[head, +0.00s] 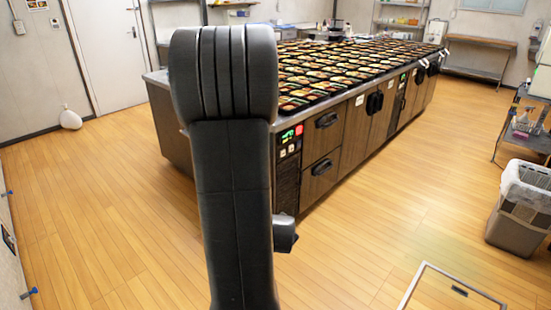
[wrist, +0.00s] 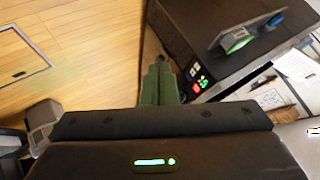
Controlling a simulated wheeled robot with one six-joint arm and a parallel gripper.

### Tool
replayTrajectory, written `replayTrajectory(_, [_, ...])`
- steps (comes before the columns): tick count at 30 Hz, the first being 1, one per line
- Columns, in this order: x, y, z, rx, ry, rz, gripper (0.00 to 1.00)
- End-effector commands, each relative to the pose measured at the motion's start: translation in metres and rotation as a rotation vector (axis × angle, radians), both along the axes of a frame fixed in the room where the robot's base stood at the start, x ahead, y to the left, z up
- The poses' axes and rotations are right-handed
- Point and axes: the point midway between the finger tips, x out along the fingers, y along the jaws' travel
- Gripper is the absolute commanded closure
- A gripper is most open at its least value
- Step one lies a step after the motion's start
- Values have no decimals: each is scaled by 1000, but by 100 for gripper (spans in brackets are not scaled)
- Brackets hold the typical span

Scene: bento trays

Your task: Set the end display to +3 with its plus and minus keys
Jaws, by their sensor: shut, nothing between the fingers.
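The end display (head: 288,135) glows green on the near end of the long counter in the head view, beside a red lit key (head: 299,130). Its number is too small to read. Two pale keys (head: 287,151) sit below it; I cannot tell which is plus or minus. In the wrist view the lit display (wrist: 203,81) is right of my gripper (wrist: 161,68), with the pale keys (wrist: 193,72) close by. My gripper's greenish fingers are together and empty, left of the panel. I cannot tell the gap to it. My arm hides the gripper in the head view.
The counter (head: 178,103) carries many bento trays (head: 330,72) and has handled drawers (head: 320,170) along its side. A grey bin (head: 515,225) and a cart (head: 525,140) stand at right. Wood floor (head: 390,210) is open around the counter.

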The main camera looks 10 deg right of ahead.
Motion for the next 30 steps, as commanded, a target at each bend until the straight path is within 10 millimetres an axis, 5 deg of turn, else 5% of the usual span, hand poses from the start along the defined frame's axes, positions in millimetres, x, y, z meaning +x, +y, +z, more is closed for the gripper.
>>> replayTrajectory(1, [11, -9, -37, 20, -48, -59, 100])
replayTrajectory(3, [27, -22, -60, 48, -139, -143, 100])
replayTrajectory(12, [57, -69, -131, 132, -473, -392, 100])
replayTrajectory(30, [60, -81, -140, 152, -583, -446, 100])
